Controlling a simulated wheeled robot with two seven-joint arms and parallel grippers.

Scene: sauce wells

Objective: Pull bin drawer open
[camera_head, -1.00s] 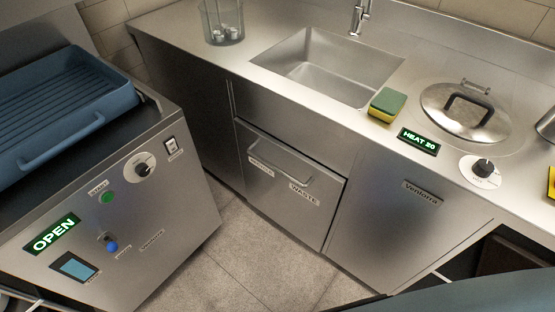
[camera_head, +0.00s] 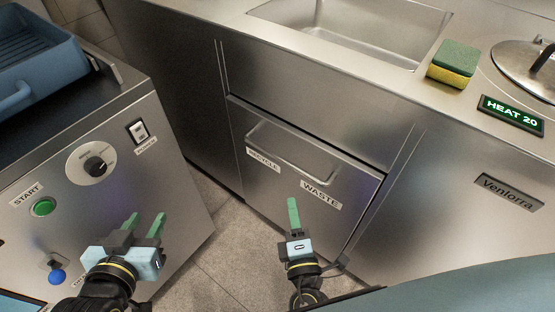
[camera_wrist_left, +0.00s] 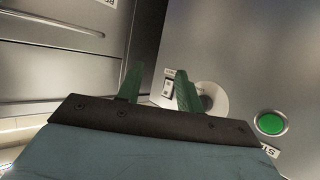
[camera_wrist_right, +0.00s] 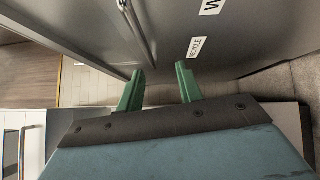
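The bin drawer (camera_head: 268,189) is a steel front under the sink counter, with RECYCLE and WASTE labels. It looks shut, flush with the cabinet. Its bar handle (camera_head: 290,158) runs along the upper front and also shows in the right wrist view (camera_wrist_right: 132,28). My right gripper (camera_head: 293,200) is in front of and below the WASTE label, apart from the handle. The right wrist view shows its green fingers spread and empty (camera_wrist_right: 160,75). My left gripper (camera_head: 144,218) is open and empty, in front of the machine on the left; its spread fingers show in the left wrist view (camera_wrist_left: 156,80).
The machine (camera_head: 120,195) with a green START button (camera_head: 43,207) stands close on the left. A sponge (camera_head: 453,65) and a lidded pot (camera_head: 527,68) are on the counter beside the sink (camera_head: 365,30). Bare floor (camera_head: 230,255) lies before the drawer.

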